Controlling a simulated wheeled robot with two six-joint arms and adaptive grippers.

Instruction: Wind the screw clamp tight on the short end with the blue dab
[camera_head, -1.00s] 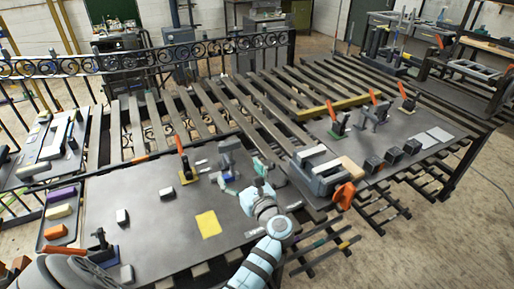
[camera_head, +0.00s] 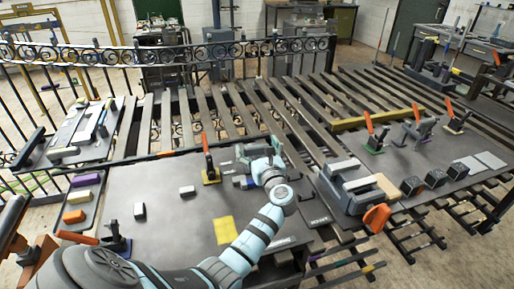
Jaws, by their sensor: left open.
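A grey clamp-like part (camera_head: 227,167), which looks like the screw clamp, stands on the dark bench plate (camera_head: 165,240), right of an orange-handled toggle clamp (camera_head: 208,163). A small blue patch (camera_head: 243,183) shows low beside it; I cannot tell whether it is the dab on the short end. My left gripper (camera_head: 254,153) is open at this part, its fingers over or beside it, hiding much of it. Whether the fingers touch it is unclear. My right gripper is not in view.
A grey vise (camera_head: 347,188) with an orange handle (camera_head: 377,217) stands to the right. More toggle clamps (camera_head: 376,135) stand behind it. A yellow square (camera_head: 224,230) and small pale blocks (camera_head: 140,211) lie on the plate. A tray (camera_head: 68,235) of coloured blocks is at left.

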